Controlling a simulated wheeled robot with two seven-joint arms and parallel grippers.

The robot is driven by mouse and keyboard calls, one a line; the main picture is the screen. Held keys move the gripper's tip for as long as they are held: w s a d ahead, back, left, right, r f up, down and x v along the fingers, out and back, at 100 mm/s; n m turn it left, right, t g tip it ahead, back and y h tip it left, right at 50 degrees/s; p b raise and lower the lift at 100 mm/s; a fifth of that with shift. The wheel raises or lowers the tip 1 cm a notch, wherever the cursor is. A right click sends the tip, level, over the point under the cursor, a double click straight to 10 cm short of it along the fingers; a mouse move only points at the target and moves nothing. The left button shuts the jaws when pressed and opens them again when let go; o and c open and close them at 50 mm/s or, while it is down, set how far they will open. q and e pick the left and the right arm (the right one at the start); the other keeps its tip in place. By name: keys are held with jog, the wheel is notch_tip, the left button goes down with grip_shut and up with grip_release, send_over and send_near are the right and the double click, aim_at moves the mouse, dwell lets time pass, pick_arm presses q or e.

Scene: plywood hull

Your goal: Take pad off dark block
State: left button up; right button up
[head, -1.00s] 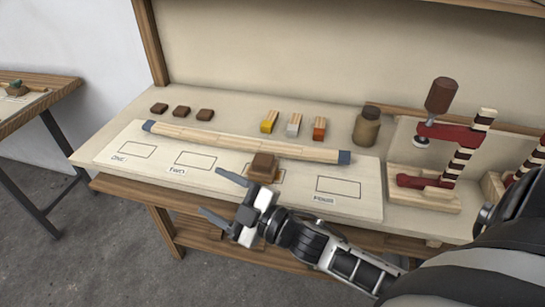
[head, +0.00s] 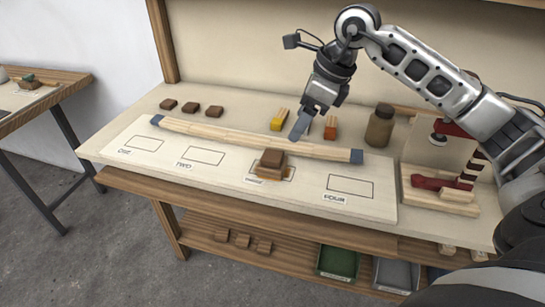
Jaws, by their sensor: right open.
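A small stack sits on the box marked third from the left on the pale board: a dark brown block (head: 272,157) on top and a lighter orange-brown piece (head: 268,174) under and around its base. I cannot tell clearly which piece is the pad. My right gripper (head: 300,133) hangs from above, fingers pointing down, just behind the long wooden strip and above and behind the stack. It is open and touches nothing that I can see; one finger is largely hidden. My left gripper is not in view.
The long strip (head: 240,139) with blue-grey ends lies behind the stack. Behind it are several small dark blocks (head: 191,107), a yellow-ended block (head: 279,122), an orange-ended block (head: 331,128) and a brown jar (head: 380,126). A red clamp (head: 440,183) stands right. Boxes one, two and four are empty.

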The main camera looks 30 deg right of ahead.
send_over(274, 155)
jog(key=s+d, duration=0.2)
jog(key=s, duration=0.1)
notch_tip(274, 155, down, 5)
jog(key=shift+w+p+x, duration=0.25)
jog(key=shift+p+x, duration=0.25)
jog(key=shift+x, duration=0.8)
jog(key=shift+w+p+x, duration=0.25)
jog(key=shift+p+x, duration=0.25)
jog(key=shift+x, duration=0.85)
jog(key=shift+a+r, duration=0.1)
jog(key=shift+r, duration=0.15)
jog(key=c, duration=1.1)
